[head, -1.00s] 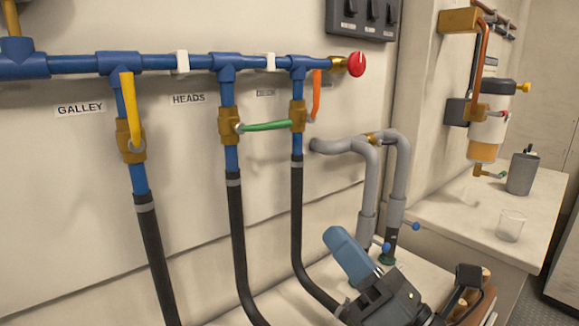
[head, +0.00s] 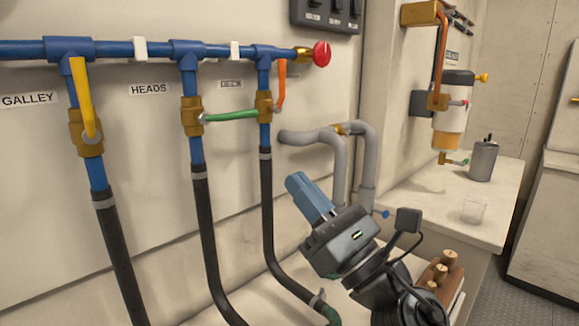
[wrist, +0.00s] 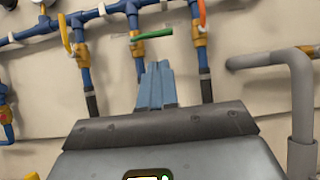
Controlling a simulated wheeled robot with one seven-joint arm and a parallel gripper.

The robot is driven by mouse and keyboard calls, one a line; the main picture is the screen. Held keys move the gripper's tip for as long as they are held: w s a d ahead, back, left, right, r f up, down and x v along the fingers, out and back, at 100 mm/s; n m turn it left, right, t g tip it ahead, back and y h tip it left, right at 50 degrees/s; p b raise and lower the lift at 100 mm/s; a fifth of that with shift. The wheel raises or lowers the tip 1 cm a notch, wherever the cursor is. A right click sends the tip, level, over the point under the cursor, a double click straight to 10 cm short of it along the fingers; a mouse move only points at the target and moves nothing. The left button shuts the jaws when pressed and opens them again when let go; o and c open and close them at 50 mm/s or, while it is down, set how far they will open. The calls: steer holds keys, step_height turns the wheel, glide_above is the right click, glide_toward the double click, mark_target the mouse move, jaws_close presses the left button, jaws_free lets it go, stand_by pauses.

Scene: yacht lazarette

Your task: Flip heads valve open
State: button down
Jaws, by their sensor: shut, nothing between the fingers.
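The heads valve is the brass valve (head: 192,116) on the blue pipe under the HEADS label (head: 149,89). Its green lever (head: 232,115) lies sideways, across the pipe, and reaches right to the neighbouring brass valve. The green lever also shows in the wrist view (wrist: 153,34), above my fingertips. My gripper (head: 296,182) is shut and empty, with blue fingers pointing up and left, below and right of the valves in the head view. In the wrist view its closed fingers (wrist: 156,75) point towards the pipes, apart from the lever.
The galley valve with its yellow lever (head: 83,98) is at left. The orange lever (head: 281,82) is just right of the green one. A red knob (head: 321,53) ends the manifold. Grey bent pipes (head: 345,140) stand right of my gripper. A counter (head: 430,215) is at right.

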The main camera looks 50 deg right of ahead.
steer(key=p, duration=0.6)
glide_toward(245, 117)
steer(key=x, duration=0.5)
steer(key=shift+r, duration=0.2)
steer(key=shift+w+r, duration=0.25)
steer(key=shift+w, duration=0.5)
